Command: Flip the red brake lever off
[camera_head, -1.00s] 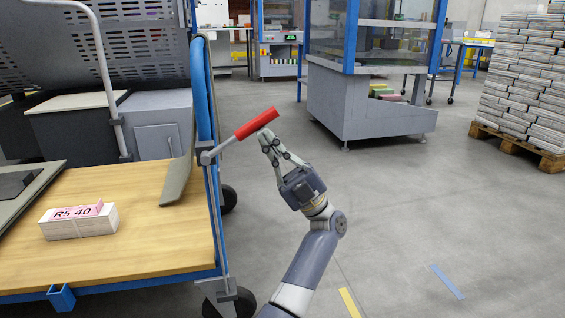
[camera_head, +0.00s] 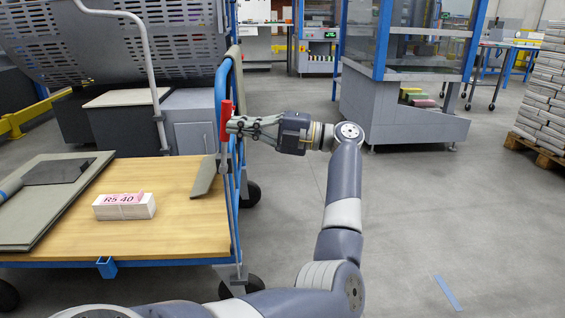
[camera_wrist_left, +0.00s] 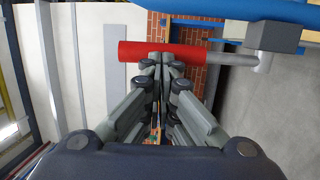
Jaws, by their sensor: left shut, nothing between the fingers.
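The red brake lever (camera_head: 226,121) stands about upright at the right side of the trolley, beside its blue frame (camera_head: 219,90). My left gripper (camera_head: 229,125) is shut, with its fingertips at the red grip and nothing held between them. In the left wrist view, the red grip (camera_wrist_left: 135,53) lies across just beyond the closed fingertips (camera_wrist_left: 163,60). Its grey rod (camera_wrist_left: 232,59) runs right to a grey block (camera_wrist_left: 274,37) on the blue tube. I cannot tell whether the fingertips press on the grip. My right gripper is not in view.
A blue-framed machine (camera_head: 405,105) stands behind on the right. Stacked newspapers on a pallet (camera_head: 540,142) are at the far right.

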